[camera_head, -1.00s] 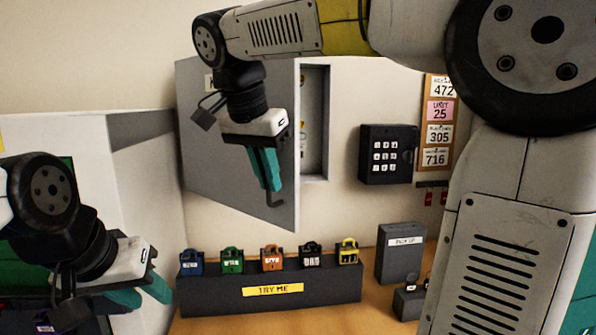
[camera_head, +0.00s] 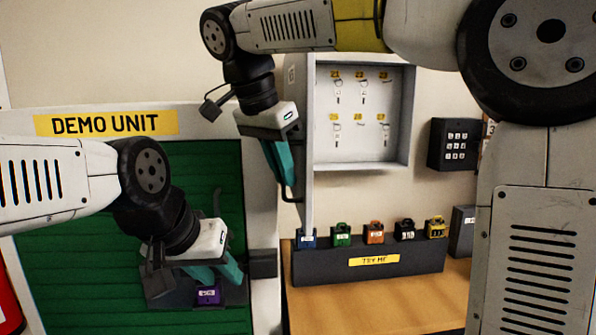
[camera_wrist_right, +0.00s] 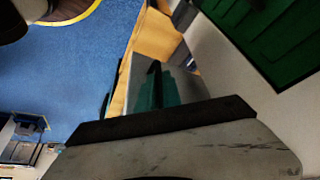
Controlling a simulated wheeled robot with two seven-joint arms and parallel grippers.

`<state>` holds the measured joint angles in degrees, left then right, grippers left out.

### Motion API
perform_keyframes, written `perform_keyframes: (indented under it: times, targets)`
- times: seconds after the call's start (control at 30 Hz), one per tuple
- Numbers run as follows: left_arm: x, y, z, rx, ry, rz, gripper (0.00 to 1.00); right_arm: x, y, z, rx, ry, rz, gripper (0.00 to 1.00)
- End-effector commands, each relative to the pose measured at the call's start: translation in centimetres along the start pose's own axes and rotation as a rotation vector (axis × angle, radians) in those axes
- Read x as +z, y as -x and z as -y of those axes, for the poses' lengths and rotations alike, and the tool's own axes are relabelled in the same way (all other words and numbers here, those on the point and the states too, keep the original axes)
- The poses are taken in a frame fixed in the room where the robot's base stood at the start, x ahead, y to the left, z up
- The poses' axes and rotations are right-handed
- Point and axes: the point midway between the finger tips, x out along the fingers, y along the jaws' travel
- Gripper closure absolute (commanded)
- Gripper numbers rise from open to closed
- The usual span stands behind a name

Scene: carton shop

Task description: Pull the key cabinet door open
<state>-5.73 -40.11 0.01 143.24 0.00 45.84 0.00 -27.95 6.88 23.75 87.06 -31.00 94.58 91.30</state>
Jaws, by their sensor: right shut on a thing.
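The key cabinet (camera_head: 408,120) is open on the wall, with keys hanging under yellow labels inside. Its grey door (camera_head: 306,185) stands swung out at the cabinet's left side, seen nearly edge-on. My right gripper (camera_head: 287,180) is shut on the dark door handle (camera_head: 290,197), at the door's outer face. In the right wrist view the teal fingers of the right gripper (camera_wrist_right: 162,85) are around the handle, in front of the grey door panel (camera_wrist_right: 128,80). My left gripper (camera_head: 215,276) is open, low at the left, by the green demo unit and away from the cabinet.
The demo unit (camera_head: 105,124) with a green shutter stands left of the door; a purple padlock (camera_head: 208,296) is below my left gripper. A dark padlock stand (camera_head: 330,272) sits on the wooden counter (camera_head: 400,300) below the cabinet. A keypad (camera_head: 453,145) is at the right.

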Motion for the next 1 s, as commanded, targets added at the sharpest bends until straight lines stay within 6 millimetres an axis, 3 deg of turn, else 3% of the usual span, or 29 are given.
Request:
perform_keyframes:
  times: [0.57, 0.6, 0.7, 1.0]
  targets:
    - [0.0, 0.0, 0.0, 0.0, 0.0, 0.0, 0.64, 0.31, 0.1, 0.7, 0.0, 0.0, 0.0, 1.0]
    - [0.0, 0.0, 0.0, 0.0, 0.0, 0.0, 0.64, 0.3, 0.09, 0.7, 0.0, 0.0, 0.0, 0.87]
    - [0.0, 0.0, 0.0, 0.0, 0.0, 0.0, 0.64, 0.31, 0.1, 0.7, 0.0, 0.0, 0.0, 0.69]
    - [0.0, 0.0, 0.0, 0.0, 0.0, 0.0, 0.64, 0.34, 0.21, 0.71, -0.001, 0.0, 0.0, 0.69]
